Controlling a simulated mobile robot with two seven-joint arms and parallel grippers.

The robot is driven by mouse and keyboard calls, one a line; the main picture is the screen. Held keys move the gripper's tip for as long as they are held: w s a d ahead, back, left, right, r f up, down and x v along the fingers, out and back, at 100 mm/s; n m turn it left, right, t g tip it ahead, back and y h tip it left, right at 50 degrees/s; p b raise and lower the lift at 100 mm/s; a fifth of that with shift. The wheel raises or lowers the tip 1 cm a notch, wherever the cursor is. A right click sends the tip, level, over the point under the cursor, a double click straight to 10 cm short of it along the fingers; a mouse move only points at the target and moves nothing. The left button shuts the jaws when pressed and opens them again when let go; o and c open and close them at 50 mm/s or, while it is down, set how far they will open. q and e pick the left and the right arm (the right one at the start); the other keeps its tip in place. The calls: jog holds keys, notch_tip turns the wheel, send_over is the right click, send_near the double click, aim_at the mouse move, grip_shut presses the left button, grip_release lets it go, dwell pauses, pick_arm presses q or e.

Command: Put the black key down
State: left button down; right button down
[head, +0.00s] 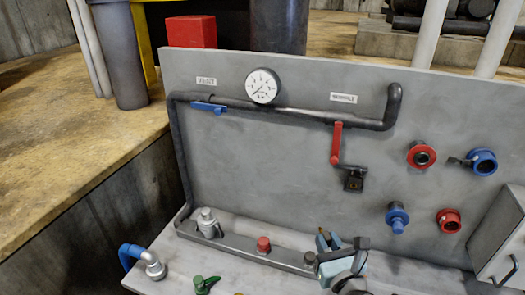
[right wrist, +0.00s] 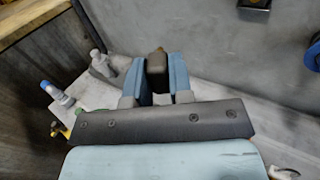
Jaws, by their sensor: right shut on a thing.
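My right gripper (head: 330,243) is over the bench at the foot of the grey panel, its blue fingers shut on a small dark piece that I take to be the black key (right wrist: 156,62). In the right wrist view the gripper (right wrist: 160,75) has this dark, brownish-topped piece between its two fingers. The fingers hide most of it, so its shape is unclear. I cannot tell whether it touches the bench. My left gripper is not in view.
The upright panel (head: 270,150) carries a gauge (head: 263,86), a blue lever (head: 209,108), a red lever (head: 336,145) and red and blue round fittings. On the bench are a grey fitting (head: 207,222), a red knob (head: 263,244), a blue-and-grey elbow (head: 145,262) and a green-handled part (head: 205,285).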

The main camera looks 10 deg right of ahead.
jog(key=w+a+r+n+g+y, duration=0.2)
jog(key=w+a+r+n+y, duration=0.15)
jog(key=a+r+y, duration=0.35)
jog(key=w+a+r+n+g+y, duration=0.2)
jog(key=a+r+n+y, duration=0.3)
jog(key=a, duration=0.4)
jog(key=w+a+f+n+g+y, duration=0.3)
jog(key=w+a+f+n+g, duration=0.1)
jog(key=w+a+f+g, duration=0.1)
jog(key=s+d+r+m+t+h, duration=0.8)
jog(key=d+r+h, duration=0.1)
jog(key=r, duration=0.3)
jog(key=w+a+m+t+h, duration=0.1)
jog(key=w+a+m+h, duration=0.5)
jog(key=w+a, duration=0.5)
jog(key=s+d+f+n+g+y, duration=0.2)
jog(key=f+n+g+y, duration=0.4)
jog(key=n+g+y, duration=0.2)
jog(key=s+d+f+n+g+y, duration=0.2)
jog(key=f+n+g+y, duration=0.4)
jog(key=n+y, duration=0.3)
jog(key=shift+s+d+f+n+g+y, duration=0.2)
jog(key=shift+d+f+n+g+y, duration=0.2)
jog(key=shift+d+n+g, duration=0.4)
jog(key=shift+a+m, duration=0.2)
jog(key=shift+m, duration=0.05)
